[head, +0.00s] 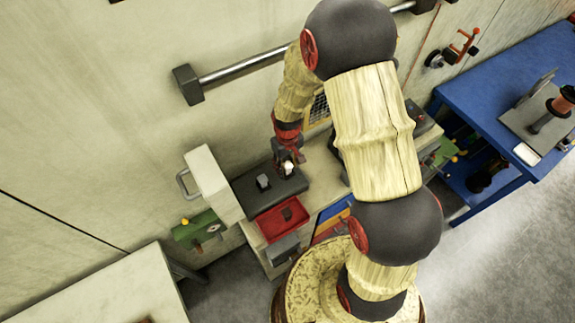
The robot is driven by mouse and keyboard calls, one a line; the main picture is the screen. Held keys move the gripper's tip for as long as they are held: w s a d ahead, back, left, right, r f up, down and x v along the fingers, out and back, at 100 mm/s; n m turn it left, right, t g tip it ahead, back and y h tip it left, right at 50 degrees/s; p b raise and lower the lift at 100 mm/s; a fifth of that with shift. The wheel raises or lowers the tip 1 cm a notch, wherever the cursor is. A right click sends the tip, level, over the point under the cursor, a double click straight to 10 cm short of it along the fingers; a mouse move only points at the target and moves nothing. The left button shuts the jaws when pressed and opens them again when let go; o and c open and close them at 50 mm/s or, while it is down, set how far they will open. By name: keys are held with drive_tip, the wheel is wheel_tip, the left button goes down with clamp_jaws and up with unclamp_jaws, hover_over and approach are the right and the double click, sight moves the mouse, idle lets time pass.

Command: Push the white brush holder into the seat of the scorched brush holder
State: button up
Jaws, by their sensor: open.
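My gripper (288,156) points down over the dark grey block (262,204) beside the wall. It is open. A small white piece (287,168) shows right at its fingertips, low on the block; it looks like the white brush holder, but whether the fingers touch it or how deep it sits I cannot tell. The seat itself is not clearly visible.
A white upright panel (213,182) with a handle stands left of the block. A wall rail (245,67) runs above. A blue bench (500,75) with a spool (563,102) stands right; a pale table (100,295) is at lower left.

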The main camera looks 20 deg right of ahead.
wheel_tip(320, 180, up, 12)
wheel_tip(320, 180, up, 16)
drive_tip(key=m+t, duration=0.1)
drive_tip(key=t, duration=0.2)
hover_over(287, 165)
drive_tip(key=s, duration=0.7)
drive_tip(key=s+r+m+t, duration=0.1)
drive_tip(key=s+r+t, duration=0.1)
drive_tip(key=s+r, duration=0.6)
drive_tip(key=s, duration=0.3)
drive_tip(key=shift+s+t+b, duration=0.3)
drive_tip(key=shift+s+b, duration=0.05)
drive_tip(key=shift+d+f, duration=0.1)
